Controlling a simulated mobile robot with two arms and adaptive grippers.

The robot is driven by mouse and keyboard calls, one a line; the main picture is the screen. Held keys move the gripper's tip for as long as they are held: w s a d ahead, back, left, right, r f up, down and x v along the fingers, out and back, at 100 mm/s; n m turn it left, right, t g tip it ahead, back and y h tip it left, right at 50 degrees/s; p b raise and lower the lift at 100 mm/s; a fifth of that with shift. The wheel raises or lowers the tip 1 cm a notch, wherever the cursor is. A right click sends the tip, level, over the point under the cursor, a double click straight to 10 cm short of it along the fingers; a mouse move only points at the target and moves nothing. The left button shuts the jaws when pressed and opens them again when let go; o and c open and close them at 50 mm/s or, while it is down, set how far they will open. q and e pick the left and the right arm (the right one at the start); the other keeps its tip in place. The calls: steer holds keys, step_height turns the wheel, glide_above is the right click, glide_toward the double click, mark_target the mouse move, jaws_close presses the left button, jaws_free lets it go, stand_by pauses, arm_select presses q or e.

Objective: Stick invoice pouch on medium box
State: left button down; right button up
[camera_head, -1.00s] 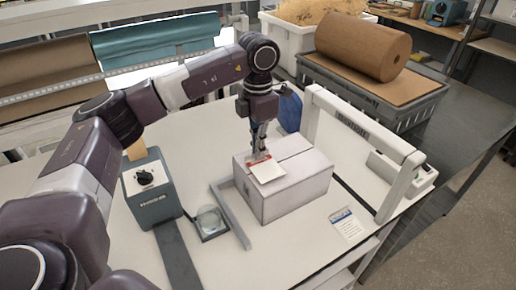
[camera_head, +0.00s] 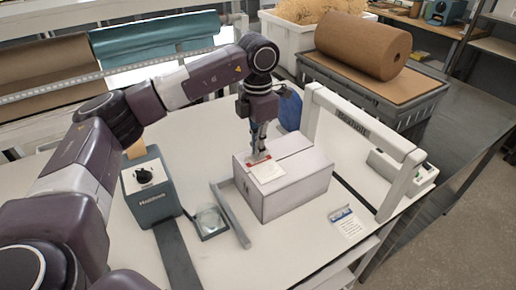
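The medium box (camera_head: 291,190), pale and closed, sits on the white table. The invoice pouch (camera_head: 268,171), a small whitish sheet with a red strip, lies flat at the left part of the box's top, or just over it. My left gripper (camera_head: 259,155) points down at the pouch's far edge, with its fingertips at the red strip. The fingers are small here, and I cannot tell whether they still grip the pouch. My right gripper is not in view.
A grey L-shaped bracket (camera_head: 229,214) borders the box's left side. A white arch frame (camera_head: 366,148) stands to its right. A printed card (camera_head: 345,222) lies at the front right. A grey dispenser unit (camera_head: 151,190) stands at the left. A kraft roll (camera_head: 362,47) rests behind.

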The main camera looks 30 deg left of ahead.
arm_select(q)
steer(key=c, duration=2.6)
jaws_free()
steer(key=o, duration=0.5)
steer(key=shift+r+p, duration=1.45)
steer(key=shift+r, duration=0.8)
